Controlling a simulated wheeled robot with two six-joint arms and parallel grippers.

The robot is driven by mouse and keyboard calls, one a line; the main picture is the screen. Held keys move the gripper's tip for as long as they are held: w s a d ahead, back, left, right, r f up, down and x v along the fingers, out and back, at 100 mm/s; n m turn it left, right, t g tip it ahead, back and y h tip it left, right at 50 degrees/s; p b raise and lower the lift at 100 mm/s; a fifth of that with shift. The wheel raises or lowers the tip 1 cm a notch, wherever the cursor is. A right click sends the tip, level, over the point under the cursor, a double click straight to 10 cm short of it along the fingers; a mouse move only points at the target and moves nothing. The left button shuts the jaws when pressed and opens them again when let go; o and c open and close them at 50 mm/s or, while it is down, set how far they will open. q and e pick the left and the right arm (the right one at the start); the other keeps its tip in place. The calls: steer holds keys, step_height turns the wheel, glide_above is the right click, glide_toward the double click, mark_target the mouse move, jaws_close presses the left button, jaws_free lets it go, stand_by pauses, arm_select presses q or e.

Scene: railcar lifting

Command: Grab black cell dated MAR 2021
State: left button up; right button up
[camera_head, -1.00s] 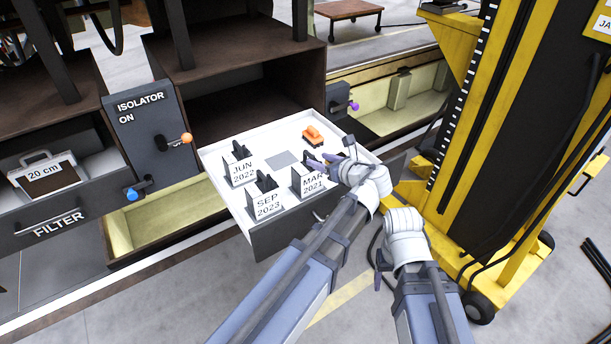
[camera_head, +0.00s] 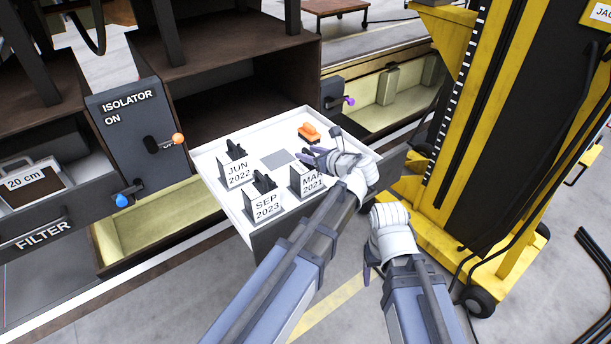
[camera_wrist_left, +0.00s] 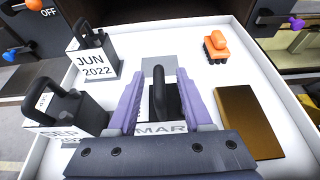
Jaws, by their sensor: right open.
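The black cell labelled MAR 2021 (camera_head: 308,183) stands upright in the white drawer (camera_head: 213,163), partly hidden by my left gripper (camera_head: 312,157). In the left wrist view, its black looped handle (camera_wrist_left: 158,92) stands between the two purple fingers of my left gripper (camera_wrist_left: 159,74). These fingers are apart, one on each side of the handle, with gaps visible. My right gripper (camera_head: 369,262) is open and empty, outside the drawer at the lower right.
The JUN 2022 cell (camera_head: 237,170) and SEP 2023 cell (camera_head: 265,203) stand to the left of the MAR cell. An orange-handled item (camera_head: 309,133) and a flat rectangular patch (camera_head: 281,158) are also in the drawer. A yellow jack (camera_head: 455,190) stands at right.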

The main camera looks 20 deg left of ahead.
arm_select(q)
steer(key=shift+w+a+f, duration=0.1)
steer(key=shift+a, duration=0.15)
steer(key=c, duration=0.5)
jaws_close()
stand_by(0.4)
